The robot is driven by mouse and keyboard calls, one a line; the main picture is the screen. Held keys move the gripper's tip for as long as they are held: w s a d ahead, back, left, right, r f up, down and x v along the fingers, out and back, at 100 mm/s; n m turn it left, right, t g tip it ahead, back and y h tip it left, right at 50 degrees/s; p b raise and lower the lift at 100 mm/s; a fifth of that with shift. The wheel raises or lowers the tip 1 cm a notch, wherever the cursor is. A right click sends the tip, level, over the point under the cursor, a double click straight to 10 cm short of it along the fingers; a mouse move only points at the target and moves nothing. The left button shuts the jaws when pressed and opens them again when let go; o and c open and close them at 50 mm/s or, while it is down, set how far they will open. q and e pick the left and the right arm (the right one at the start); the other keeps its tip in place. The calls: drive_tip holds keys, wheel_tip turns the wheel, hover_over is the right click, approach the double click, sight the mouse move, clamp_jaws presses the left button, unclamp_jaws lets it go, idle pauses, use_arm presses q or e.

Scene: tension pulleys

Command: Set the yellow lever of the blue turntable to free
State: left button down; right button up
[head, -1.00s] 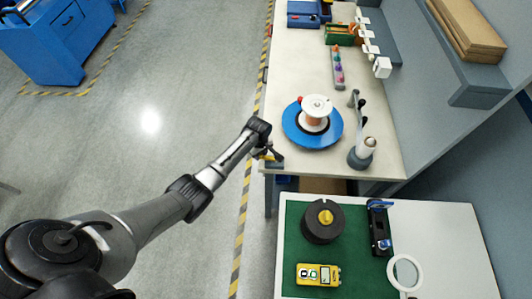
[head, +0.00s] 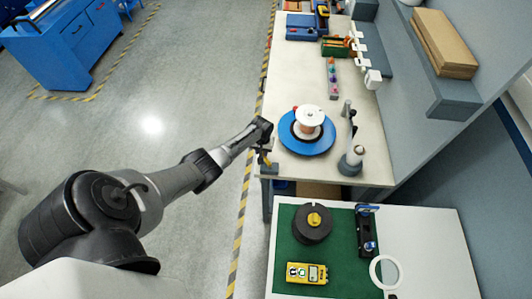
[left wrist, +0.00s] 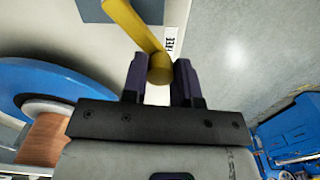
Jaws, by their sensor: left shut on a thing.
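The blue turntable (head: 290,139) sits near the front left edge of the light workbench, with a copper spool with white flanges (head: 310,118) on it. The yellow lever (head: 265,157) is at the bench's front left corner, beside the turntable. In the left wrist view its knob end (left wrist: 160,69) is between the two dark fingers of my left gripper (left wrist: 160,82), which is shut on it. The lever arm slants up to the left there. A white label reading FREE (left wrist: 170,41) is partly visible right of the arm. My right gripper is not in view.
A grey stand with a dark arm (head: 350,160) is right of the turntable. A green-topped table (head: 340,275) in front holds a black disc (head: 312,224), a yellow meter (head: 300,273) and a ring magnifier (head: 386,270). The floor left of the bench is clear.

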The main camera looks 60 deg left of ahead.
use_arm(q)
drive_tip(key=shift+w+m, duration=0.3)
drive_tip(key=shift+m, duration=0.2)
drive_tip(key=shift+w+m+b, duration=0.15)
drive_tip(key=shift+m+b, duration=0.15)
drive_tip(key=shift+b, duration=0.05)
drive_tip(key=c, duration=0.9)
unclamp_jaws()
